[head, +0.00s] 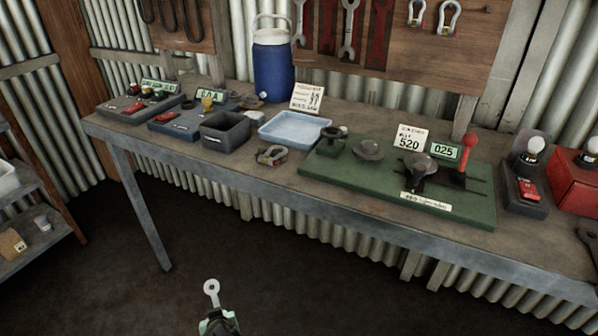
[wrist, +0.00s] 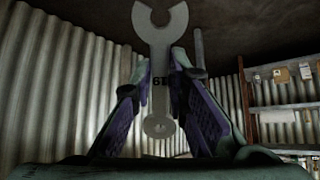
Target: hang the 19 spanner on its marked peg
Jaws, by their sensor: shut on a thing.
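My gripper (head: 218,320) is low at the bottom of the head view, over the dark floor in front of the bench. It is shut on the 19 spanner (head: 211,288), whose pale ring end sticks up above it. In the wrist view the grey spanner (wrist: 161,40) stands between the two fingers, its open jaw at the top and ring end at the bottom; its number reads upside down. The wooden tool board (head: 415,60) hangs behind the bench, with spanners (head: 348,30) and red spanner-shaped marks (head: 379,35). The board's top is cut off, and I cannot read any peg's size.
The long bench (head: 270,185) stands between my gripper and the board. On it are a blue drink cooler (head: 272,72), a light-blue tray (head: 290,137), a green panel (head: 330,172) with a red-knobbed lever (head: 466,155), and a loose shackle (head: 271,156). Shelves (head: 40,225) stand at left.

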